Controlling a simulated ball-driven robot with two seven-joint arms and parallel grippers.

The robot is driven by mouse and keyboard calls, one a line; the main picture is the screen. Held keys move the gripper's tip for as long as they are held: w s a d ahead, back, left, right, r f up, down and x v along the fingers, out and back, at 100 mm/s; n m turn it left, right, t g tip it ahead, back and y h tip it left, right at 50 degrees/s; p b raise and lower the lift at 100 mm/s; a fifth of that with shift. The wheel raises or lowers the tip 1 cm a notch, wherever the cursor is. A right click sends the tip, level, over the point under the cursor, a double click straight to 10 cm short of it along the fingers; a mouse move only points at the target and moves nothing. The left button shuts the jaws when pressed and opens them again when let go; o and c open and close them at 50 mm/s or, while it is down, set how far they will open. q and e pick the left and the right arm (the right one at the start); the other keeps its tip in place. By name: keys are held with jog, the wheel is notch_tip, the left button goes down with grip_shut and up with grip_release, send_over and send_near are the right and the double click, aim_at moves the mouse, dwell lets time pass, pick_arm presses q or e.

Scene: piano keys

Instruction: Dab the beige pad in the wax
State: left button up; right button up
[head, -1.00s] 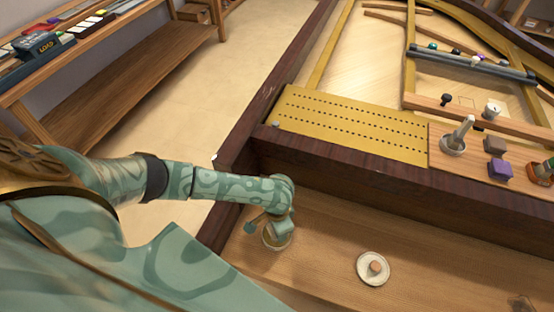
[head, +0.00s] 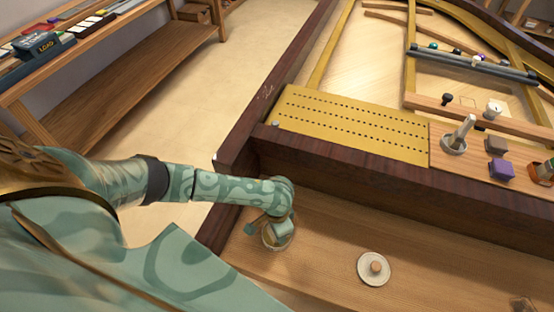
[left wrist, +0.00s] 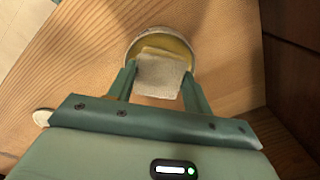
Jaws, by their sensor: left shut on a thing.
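My left gripper (left wrist: 160,85) is shut on the beige pad (left wrist: 160,76), a pale, woven-looking block held between its two green fingers. The round wax tin (left wrist: 131,53), with a pale rim and yellow wax (left wrist: 172,41) inside, is just past the fingertips. The pad's far edge overlaps the tin's opening in the left wrist view; I cannot tell whether it touches the wax. In the head view the tin (head: 267,241) sits on the wooden ledge, partly hidden under my left gripper (head: 276,232). My right gripper is in neither view.
A round white lid with a wooden knob (head: 373,268) lies on the ledge right of the tin. The dark piano case wall (head: 350,170) rises behind. A metal post (head: 459,134) and small blocks (head: 500,170) stand on the board beyond. Ledge between tin and lid is clear.

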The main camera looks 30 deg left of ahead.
pick_arm(q)
jog(key=shift+s+f+p, duration=0.1)
jog(key=shift+p, duration=0.25)
dwell(1.2)
notch_tip(320, 180, up, 7)
jog(key=p, duration=0.8)
dwell(0.7)
